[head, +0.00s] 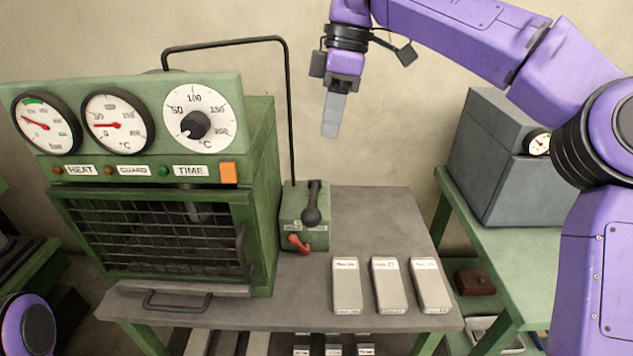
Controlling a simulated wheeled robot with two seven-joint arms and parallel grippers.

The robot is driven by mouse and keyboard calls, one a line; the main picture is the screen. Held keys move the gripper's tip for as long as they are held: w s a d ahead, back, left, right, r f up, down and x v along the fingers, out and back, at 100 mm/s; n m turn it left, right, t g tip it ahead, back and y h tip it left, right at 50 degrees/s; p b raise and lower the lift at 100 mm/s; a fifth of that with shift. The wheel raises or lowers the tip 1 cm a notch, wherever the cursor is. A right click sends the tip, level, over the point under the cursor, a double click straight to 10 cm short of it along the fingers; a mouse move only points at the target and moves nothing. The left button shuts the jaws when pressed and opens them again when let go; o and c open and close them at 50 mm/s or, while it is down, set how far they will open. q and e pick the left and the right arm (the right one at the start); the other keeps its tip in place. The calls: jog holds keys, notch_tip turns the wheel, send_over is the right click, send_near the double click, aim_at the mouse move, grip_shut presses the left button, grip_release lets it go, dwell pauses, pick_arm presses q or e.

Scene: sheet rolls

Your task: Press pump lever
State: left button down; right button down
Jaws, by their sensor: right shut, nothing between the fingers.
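The pump is a small green box (304,217) on the bench, right beside the green press. Its black lever (312,205) has a dark round knob and stands on the top front of the box. A small red lever (298,243) is on the box's front face. My right gripper (331,128) is shut and empty, pointing down in the air above and to the right of the pump, apart from the lever. My left gripper is out of view.
The green press (262,190) has gauges, a dial and a closed mesh guard. A black pipe (290,110) rises from behind the pump to the press. Several pale blocks (389,286) lie on the grey bench (375,215). A grey cabinet (490,150) stands on the green table at right.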

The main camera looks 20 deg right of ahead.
jog(key=shift+a, duration=0.1)
pick_arm(q)
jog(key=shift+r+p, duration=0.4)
jog(key=shift+p, duration=0.05)
pick_arm(e)
send_near(313, 208)
jog(key=x, duration=0.7)
